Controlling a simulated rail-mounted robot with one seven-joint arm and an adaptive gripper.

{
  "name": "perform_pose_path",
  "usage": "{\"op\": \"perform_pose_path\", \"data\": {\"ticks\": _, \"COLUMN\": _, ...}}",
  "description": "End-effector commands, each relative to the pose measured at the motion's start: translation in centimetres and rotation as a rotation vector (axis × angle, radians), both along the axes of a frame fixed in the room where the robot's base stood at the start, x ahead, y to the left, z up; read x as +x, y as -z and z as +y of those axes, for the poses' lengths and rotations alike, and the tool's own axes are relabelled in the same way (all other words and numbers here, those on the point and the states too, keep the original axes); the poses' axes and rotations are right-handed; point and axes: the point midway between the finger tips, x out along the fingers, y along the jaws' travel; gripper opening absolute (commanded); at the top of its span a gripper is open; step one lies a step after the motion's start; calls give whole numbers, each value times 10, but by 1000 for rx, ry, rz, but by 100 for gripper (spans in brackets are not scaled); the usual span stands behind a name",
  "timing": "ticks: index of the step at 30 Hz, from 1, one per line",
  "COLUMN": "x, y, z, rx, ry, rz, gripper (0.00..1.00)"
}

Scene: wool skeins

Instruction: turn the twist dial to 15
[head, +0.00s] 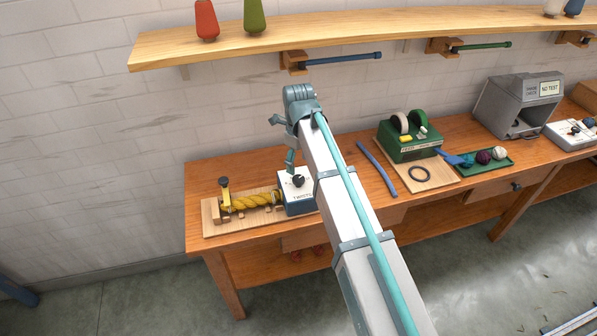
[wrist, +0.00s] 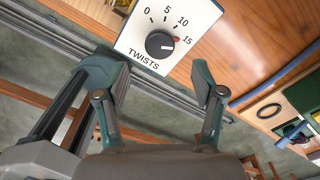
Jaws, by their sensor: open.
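The twist dial (wrist: 159,44) is a round black knob on a white panel marked 0, 5, 10, 15 and TWISTS in the wrist view. A red mark shows at the knob's edge beside the 15, and a small pale mark on its face lies toward that side; the exact setting is too small to read. In the head view the dial (head: 299,181) sits on the twister box (head: 297,205), which holds yellow twisted yarn (head: 250,202) at its left. My gripper (wrist: 161,84) is open and empty, its fingers apart from the knob. In the head view my gripper (head: 291,163) is close to the box.
The wooden bench (head: 345,190) carries a blue rod (head: 377,168), a green winder (head: 409,138) and a green tray (head: 487,162) with balls to the right. A shelf (head: 350,36) with pegs below runs along the wall. A grey test machine (head: 518,104) stands farther right.

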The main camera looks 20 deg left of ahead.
Motion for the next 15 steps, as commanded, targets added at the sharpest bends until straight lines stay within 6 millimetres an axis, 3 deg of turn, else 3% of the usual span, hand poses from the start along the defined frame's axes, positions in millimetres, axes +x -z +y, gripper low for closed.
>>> {"op": "perform_pose_path", "data": {"ticks": 6, "x": 1, "y": -38, "z": 0, "rx": 1, "ry": 0, "rz": -1, "gripper": 68}}
{"op": "perform_pose_path", "data": {"ticks": 15, "x": 0, "y": -55, "z": 0, "rx": -1, "ry": 0, "rz": 0, "gripper": 68}}
